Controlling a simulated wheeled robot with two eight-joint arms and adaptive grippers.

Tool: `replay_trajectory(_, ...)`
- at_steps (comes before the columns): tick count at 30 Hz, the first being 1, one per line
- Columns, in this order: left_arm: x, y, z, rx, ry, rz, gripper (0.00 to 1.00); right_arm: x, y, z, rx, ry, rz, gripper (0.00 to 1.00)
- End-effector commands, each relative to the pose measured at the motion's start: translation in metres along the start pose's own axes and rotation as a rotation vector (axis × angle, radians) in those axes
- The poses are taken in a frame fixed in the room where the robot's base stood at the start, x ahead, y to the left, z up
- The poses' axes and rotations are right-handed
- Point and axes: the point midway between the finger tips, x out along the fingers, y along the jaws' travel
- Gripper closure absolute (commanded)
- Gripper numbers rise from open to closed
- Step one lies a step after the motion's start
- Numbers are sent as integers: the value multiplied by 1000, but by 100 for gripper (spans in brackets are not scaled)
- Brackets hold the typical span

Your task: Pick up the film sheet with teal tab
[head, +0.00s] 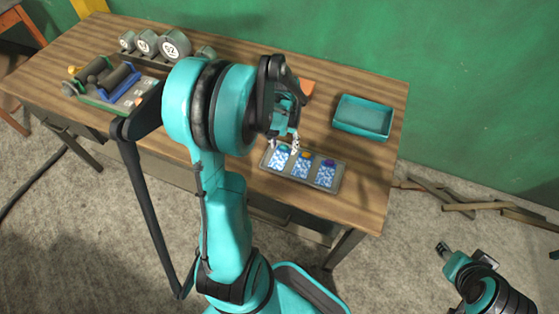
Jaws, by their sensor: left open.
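The film sheet with teal tab (279,159) lies at the left end of a shallow grey tray (340,182) on the wooden table. It is blue and white patterned, with its tab at the far edge. My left gripper (283,143) is open, fingers pointing down, over the tab end of this sheet. I cannot tell whether the fingers touch it. My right gripper (444,248) is at the lower right, away from the table; its finger opening is too small to tell.
Similar sheets with an orange tab (302,167) and a purple tab (325,176) lie beside it in the tray. A teal bin (363,118) stands behind right. A roller device (112,85) and grey cylinders (175,45) stand left.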

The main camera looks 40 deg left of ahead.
Motion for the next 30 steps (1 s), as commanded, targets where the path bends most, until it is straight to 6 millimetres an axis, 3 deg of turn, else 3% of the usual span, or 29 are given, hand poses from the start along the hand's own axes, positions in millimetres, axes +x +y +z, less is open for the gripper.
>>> replay_trajectory(6,0,0,0,0,0,0,53,0,0,0,0,0,0,60)
replay_trajectory(11,0,0,0,0,0,0,92,0,0,0,0,0,0,60)
replay_trajectory(23,-2,0,0,0,0,0,92,-2,0,-1,0,0,0,60)
replay_trajectory(30,-30,0,0,0,0,0,92,-13,0,-9,0,0,0,60)
